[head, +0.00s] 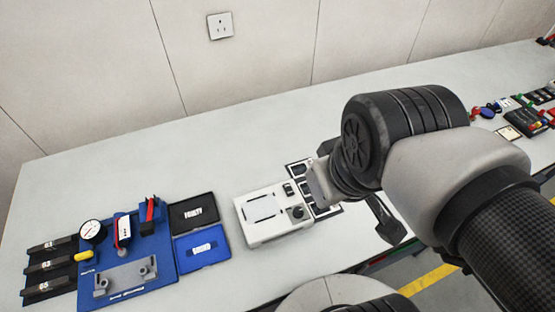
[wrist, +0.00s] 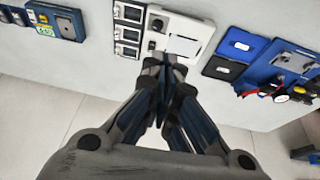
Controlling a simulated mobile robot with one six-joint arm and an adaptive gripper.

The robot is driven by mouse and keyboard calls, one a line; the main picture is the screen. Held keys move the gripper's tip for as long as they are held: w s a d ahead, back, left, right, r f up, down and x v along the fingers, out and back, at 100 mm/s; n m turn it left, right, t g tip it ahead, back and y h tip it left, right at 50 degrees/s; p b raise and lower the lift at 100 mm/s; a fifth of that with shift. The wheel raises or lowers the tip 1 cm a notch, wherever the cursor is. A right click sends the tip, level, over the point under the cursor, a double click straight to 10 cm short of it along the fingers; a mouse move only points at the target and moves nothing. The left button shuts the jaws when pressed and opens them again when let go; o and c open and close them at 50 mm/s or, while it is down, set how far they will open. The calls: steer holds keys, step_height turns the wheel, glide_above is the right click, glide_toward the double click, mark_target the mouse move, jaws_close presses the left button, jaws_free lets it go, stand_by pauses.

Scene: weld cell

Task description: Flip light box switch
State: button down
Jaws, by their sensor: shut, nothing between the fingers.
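The light box is a white case (head: 246,228) lying on the bench, with a pale rectangular panel, a small dark switch (head: 288,189) and a dark round knob (head: 297,212) along its right side. In the wrist view the light box (wrist: 185,42) is at the top centre, turned around, with the knob at its left. My gripper (wrist: 165,62) is shut and empty. Its fingertips overlap the lower edge of the box in that view, close to the switch; I cannot tell whether they touch. In the head view my wrist hides most of the gripper.
A dark panel with square cells (wrist: 127,30) lies beside the box. Black and blue trays (head: 195,213) and a blue fixture board (head: 120,285) with a dial gauge (head: 92,231) are at left. Several tools lie at far right. The bench behind the box is clear up to the wall.

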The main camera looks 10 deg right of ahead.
steer(key=w+f+n+g+p, duration=0.1)
steer(key=w+f+n+g, duration=0.1)
steer(key=w+n, duration=0.8)
steer(key=n+g, duration=0.2)
steer(key=n, duration=0.6)
glide_above(282, 189)
step_height(282, 189, down, 9)
steer(key=shift+r+p, duration=0.2)
steer(key=shift+p, duration=0.2)
step_height(282, 189, down, 14)
steer(key=b, duration=0.5)
steer(key=shift+f, duration=0.3)
